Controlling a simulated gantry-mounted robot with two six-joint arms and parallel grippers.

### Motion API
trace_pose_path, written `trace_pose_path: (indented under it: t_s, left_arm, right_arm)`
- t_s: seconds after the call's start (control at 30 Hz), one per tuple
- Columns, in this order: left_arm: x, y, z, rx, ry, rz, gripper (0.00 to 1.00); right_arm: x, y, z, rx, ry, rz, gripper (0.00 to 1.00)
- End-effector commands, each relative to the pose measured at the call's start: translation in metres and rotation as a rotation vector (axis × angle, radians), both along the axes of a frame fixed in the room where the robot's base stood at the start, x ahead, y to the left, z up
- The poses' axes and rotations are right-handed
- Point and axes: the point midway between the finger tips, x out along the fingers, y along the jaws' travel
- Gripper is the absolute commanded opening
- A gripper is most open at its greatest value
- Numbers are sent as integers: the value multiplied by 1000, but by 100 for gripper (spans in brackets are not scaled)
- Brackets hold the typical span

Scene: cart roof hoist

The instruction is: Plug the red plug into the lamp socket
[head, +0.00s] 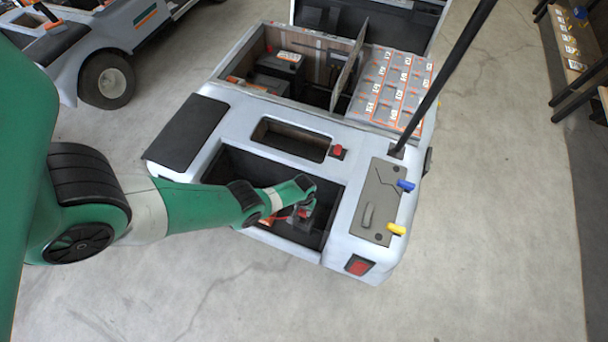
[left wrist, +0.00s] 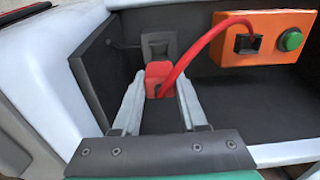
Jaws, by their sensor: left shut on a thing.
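In the left wrist view the red plug (left wrist: 158,72) sits between the fingertips of my left gripper (left wrist: 160,84), which is shut on it. A red cable (left wrist: 197,52) curves from the plug to an orange box. A dark socket-like fitting (left wrist: 157,45), which looks like the lamp socket, is on the dark wall right beyond the plug. I cannot tell whether the plug touches it or is in it. In the head view my left gripper (head: 303,212) reaches down into the cart's open front bay, with the plug mostly hidden. My right gripper is not in view.
The orange box (left wrist: 262,40) has a green button (left wrist: 291,40) and stands beside the plug. A panel (head: 378,205) with blue and yellow handles lies to the right, near a dark upright post (head: 455,65).

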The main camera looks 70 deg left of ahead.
Motion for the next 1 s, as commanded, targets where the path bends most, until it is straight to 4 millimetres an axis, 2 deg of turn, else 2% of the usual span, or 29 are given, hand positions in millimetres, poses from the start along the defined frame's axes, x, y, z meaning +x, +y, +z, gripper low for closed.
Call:
trace_pose_path:
  t_s: [0.27, 0.73, 1.0]
  left_arm:
    - [0, 0, -7, 0, 0, -1, 0]
    - [0, -1, -54, 0, 0, -1, 0]
    - [0, -1, -58, 0, 0, -1, 0]
  right_arm:
    - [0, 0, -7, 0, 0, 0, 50]
    - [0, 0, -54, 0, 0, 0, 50]
    - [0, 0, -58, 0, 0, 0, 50]
